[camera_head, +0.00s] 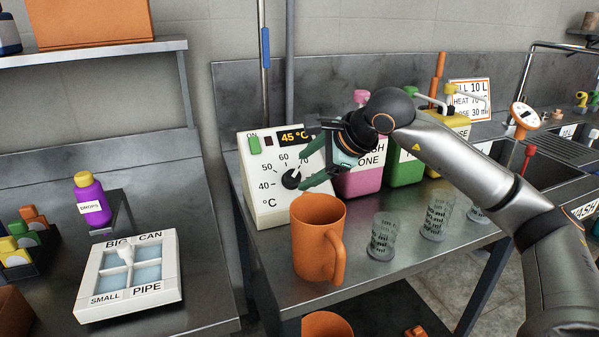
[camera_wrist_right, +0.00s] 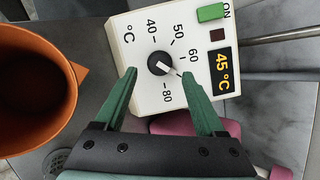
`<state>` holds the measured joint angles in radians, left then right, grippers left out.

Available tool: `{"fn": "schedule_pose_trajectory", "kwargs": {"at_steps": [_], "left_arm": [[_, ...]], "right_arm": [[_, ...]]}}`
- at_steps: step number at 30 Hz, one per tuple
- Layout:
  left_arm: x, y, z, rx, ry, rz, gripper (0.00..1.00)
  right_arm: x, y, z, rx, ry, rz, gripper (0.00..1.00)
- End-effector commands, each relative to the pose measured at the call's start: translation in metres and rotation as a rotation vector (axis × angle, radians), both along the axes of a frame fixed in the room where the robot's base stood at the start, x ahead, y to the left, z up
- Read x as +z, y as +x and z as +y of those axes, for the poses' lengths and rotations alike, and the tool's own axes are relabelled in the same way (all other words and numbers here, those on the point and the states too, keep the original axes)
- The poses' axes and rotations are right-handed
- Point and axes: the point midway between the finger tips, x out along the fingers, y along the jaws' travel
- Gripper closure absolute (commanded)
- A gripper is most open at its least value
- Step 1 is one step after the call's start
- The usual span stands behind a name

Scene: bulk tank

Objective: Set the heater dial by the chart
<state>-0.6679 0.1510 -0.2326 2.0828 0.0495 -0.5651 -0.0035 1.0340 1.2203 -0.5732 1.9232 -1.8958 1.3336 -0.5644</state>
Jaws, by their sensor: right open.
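The white heater box (camera_head: 262,205) stands at the back of the steel bench. Its black dial (camera_head: 291,180) has marks from 40 to 80, and its display (camera_head: 295,137) reads 45 °C. In the right wrist view the dial (camera_wrist_right: 161,64) has a white pointer aimed to the lower right, between 60 and 80; 70 is hidden there. My right gripper (camera_head: 307,170) is open, its green fingers on either side of the dial; contact is unclear. The chart (camera_head: 470,98) on the back wall, partly covered, seems to say HEAT 70 °C. My left gripper is out of view.
An orange jug (camera_head: 318,240) stands close in front of the heater, with clear measuring cups (camera_head: 383,237) to its right. Pink (camera_head: 360,182) and green (camera_head: 408,170) containers stand behind my right arm. A white divided tray (camera_head: 130,275) sits on the left counter.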

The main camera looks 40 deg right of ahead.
Motion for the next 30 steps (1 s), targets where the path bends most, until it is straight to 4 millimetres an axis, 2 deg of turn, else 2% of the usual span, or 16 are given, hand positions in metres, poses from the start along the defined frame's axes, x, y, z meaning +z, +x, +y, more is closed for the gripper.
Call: {"fn": "schedule_pose_trajectory", "kwargs": {"at_steps": [1,6,12,17,30], "left_arm": [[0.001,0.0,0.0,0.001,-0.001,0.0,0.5],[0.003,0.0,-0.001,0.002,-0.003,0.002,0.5],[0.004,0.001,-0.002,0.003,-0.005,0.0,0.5],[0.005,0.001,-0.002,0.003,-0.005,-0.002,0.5],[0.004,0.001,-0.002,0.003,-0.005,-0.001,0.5]], "right_arm": [[0.01,-0.009,-0.003,-0.002,-0.004,-0.005,0.28],[0.035,-0.035,-0.007,-0.003,-0.003,-0.004,0.28],[0.053,-0.055,-0.011,-0.001,-0.003,-0.001,0.28],[0.058,-0.06,-0.011,-0.001,-0.001,0.0,0.28],[0.058,-0.06,-0.011,-0.001,-0.001,0.0,0.28]]}}
